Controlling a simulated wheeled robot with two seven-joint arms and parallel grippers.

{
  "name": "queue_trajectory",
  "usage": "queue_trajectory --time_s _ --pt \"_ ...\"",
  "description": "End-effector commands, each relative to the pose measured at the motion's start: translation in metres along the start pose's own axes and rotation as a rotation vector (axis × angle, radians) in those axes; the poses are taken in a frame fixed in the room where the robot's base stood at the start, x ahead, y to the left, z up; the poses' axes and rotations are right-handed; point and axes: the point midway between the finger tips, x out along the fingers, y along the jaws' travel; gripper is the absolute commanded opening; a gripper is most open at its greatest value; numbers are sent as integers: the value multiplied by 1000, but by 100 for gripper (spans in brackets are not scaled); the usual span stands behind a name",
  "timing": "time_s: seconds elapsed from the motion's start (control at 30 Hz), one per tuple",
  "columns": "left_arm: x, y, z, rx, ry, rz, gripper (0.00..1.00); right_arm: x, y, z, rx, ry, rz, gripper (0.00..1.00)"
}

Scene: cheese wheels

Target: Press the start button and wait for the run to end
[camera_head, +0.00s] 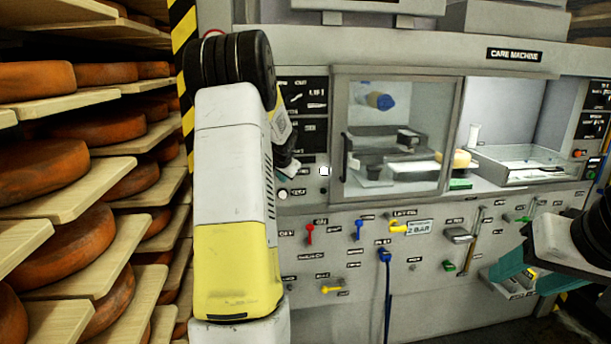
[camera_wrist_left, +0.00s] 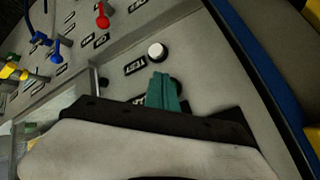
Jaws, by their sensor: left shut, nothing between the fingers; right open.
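The care machine (camera_head: 420,290) carries several labelled controls; I cannot read which label says start. A round white button (camera_head: 282,194) sits on its left panel and also shows in the left wrist view (camera_wrist_left: 157,50). My left gripper (camera_head: 289,168) is shut and empty, close to that panel just above the white button. In the left wrist view its teal fingers (camera_wrist_left: 163,92) are beside a dark round control, partly hidden behind them. I cannot tell whether they touch the panel. My right gripper (camera_head: 525,273) is open at the lower right, in front of the machine.
Shelves with orange cheese wheels (camera_head: 65,237) stand close on the left. A glazed door (camera_head: 397,130) covers the machine's middle bay. Below it are a red handle (camera_head: 309,232), blue and yellow handles and a blue hose (camera_head: 388,285). A red button (camera_head: 577,153) is at the right.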

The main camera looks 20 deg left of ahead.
Motion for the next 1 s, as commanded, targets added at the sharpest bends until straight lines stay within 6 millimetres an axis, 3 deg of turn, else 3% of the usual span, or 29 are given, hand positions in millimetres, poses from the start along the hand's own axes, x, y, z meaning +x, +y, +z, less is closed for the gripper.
queue_trajectory --time_s 1.0 --pt "6 -4 -4 0 0 0 0 0 0 0 0 0 0 54"
